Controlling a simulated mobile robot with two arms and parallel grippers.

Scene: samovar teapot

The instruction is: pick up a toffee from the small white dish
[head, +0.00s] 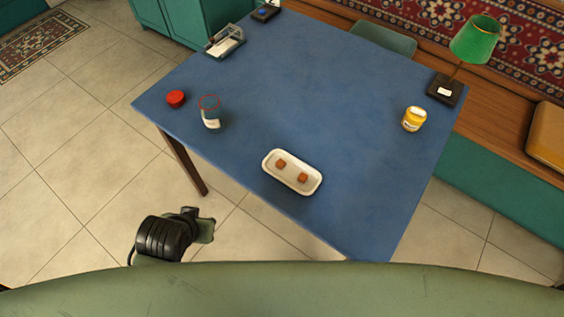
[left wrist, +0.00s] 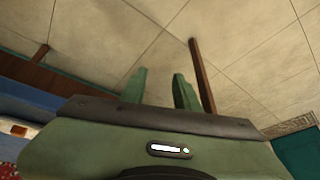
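The small white dish (head: 270,160) is oblong and sits near the front edge of the blue table. Two brown toffees lie in it, apart from each other: one toffee (head: 281,163) to the left and another toffee (head: 303,177) to the right. My left gripper (head: 207,226) is over the floor, off the table's front left side, well away from the dish. In the left wrist view its two green fingers (left wrist: 158,88) stand apart with nothing between them. My right gripper is in neither view.
A glass jar (head: 211,115) and a red lid (head: 176,98) stand on the table's left side. A yellow jar (head: 414,118) and a green lamp (head: 474,42) are at the right. A holder (head: 225,42) stands at the back left. The middle of the blue table (head: 310,90) is clear.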

